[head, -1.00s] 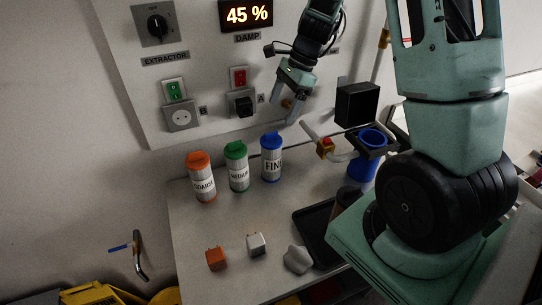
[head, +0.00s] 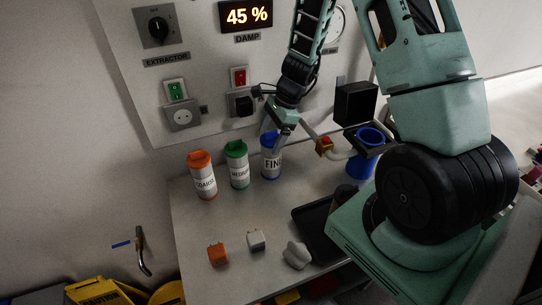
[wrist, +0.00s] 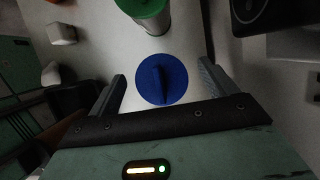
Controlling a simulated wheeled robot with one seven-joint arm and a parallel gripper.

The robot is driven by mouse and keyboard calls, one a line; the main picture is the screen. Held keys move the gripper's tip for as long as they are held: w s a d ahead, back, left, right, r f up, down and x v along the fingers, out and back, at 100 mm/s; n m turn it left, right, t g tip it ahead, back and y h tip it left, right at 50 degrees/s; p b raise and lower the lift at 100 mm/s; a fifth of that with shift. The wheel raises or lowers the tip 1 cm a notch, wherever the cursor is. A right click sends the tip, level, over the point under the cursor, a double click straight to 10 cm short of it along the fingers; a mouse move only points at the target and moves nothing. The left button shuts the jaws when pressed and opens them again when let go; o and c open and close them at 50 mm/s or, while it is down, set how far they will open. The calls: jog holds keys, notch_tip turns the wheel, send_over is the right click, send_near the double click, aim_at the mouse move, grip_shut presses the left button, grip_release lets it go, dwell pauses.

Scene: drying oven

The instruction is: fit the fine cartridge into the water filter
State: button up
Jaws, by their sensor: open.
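The fine cartridge (head: 271,163), a grey cylinder with a blue cap and a "FINE" label, stands upright on the table. My gripper (head: 272,131) is directly above it, pointing down, and partly hides its cap. In the wrist view the blue cap (wrist: 161,79) with its raised ridge lies between the two open fingers (wrist: 163,92), with a gap on each side. The water filter's blue open housing (head: 368,141) stands at the right of the table, below a black bracket with its dark lid raised.
The medium cartridge (head: 238,170) with a green cap stands close left of the fine one, and the coarse cartridge (head: 203,180) with an orange cap is farther left. A pipe with a red-and-yellow valve (head: 325,145) runs beside the filter. Small blocks and a dark tray (head: 314,222) lie in front.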

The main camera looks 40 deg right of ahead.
jog(key=c, duration=1.4)
jog(key=shift+r, duration=0.1)
jog(key=shift+c, duration=0.2)
